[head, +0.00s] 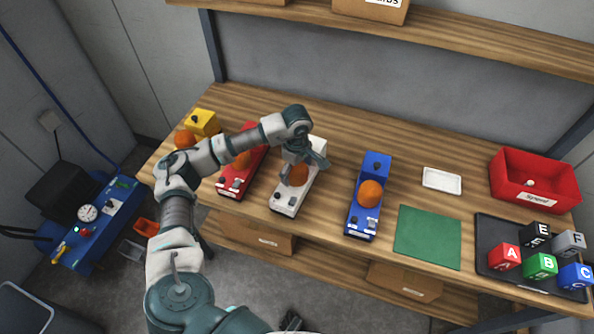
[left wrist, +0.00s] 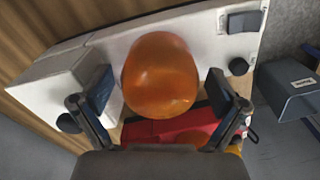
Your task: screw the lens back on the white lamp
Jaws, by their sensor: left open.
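The white lamp (head: 286,201) lies on the wooden bench between the red lamp and the blue lamp. An orange lens (head: 299,174) sits at the middle of the white lamp; whether it is seated or loose I cannot tell. In the left wrist view the lens (left wrist: 160,75) is a rounded orange dome in front of the white lamp body (left wrist: 205,45). My left gripper (head: 305,165) is over the lens from above. Its fingers (left wrist: 160,97) are open on either side of the lens, with a gap on both sides. My right gripper is not in view.
A red lamp (head: 232,182) stands to the left and a blue lamp (head: 359,218) to the right, both with orange lenses. A yellow lamp (head: 204,121) is farther left. A white tray (head: 442,180), green mat (head: 427,237) and red bin (head: 533,197) lie to the right, beside lettered cubes (head: 540,264).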

